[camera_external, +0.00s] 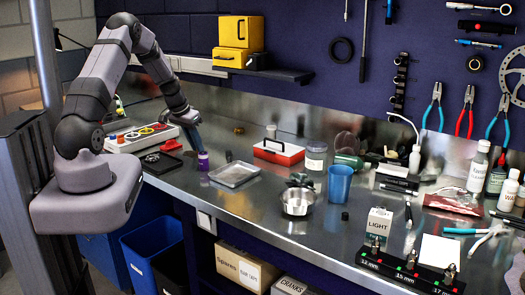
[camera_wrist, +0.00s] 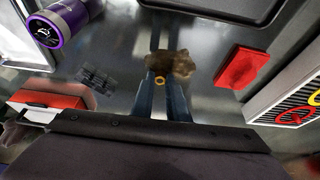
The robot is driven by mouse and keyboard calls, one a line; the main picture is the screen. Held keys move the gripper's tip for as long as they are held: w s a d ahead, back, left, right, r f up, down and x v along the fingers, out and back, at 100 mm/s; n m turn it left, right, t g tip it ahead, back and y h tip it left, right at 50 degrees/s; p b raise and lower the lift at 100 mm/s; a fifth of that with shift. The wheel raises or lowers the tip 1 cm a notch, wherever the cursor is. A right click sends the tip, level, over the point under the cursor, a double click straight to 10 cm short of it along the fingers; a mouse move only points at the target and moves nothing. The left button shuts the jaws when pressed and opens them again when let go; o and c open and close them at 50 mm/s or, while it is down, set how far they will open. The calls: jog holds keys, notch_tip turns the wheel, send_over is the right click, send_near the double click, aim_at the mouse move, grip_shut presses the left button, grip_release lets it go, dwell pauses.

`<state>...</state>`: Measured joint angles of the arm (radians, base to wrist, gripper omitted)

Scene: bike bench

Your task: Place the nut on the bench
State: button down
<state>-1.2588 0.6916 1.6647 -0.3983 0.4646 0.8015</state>
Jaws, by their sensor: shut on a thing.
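In the wrist view, a small brass-yellow ring-shaped nut (camera_wrist: 159,82) sits between the two blue-grey fingers of my gripper (camera_wrist: 164,84). The fingers are shut on it. In the external view my gripper (camera_external: 192,123) points down over the left rear part of the bench (camera_external: 250,205), and the nut cannot be made out there. The bench is a grey metal top, seen below the fingers in the wrist view (camera_wrist: 122,52). A brown lump (camera_wrist: 172,63) shows just past the fingertips; whether they touch it I cannot tell.
A red toolbox (camera_external: 280,151) and a shallow metal tray (camera_external: 235,174) are to the right. A flat red piece (camera_wrist: 243,67) shows in the wrist view.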

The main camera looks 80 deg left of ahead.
jog(key=shift+f, duration=0.1)
jog(key=c, duration=1.7)
grip_release()
jog(key=shift+s+r, duration=0.1)
jog(key=shift+r, duration=0.25)
jog(key=b+v, duration=0.3)
jog(key=v, duration=0.8)
jog(key=shift+d+r, duration=0.15)
jog(key=shift+r, duration=0.1)
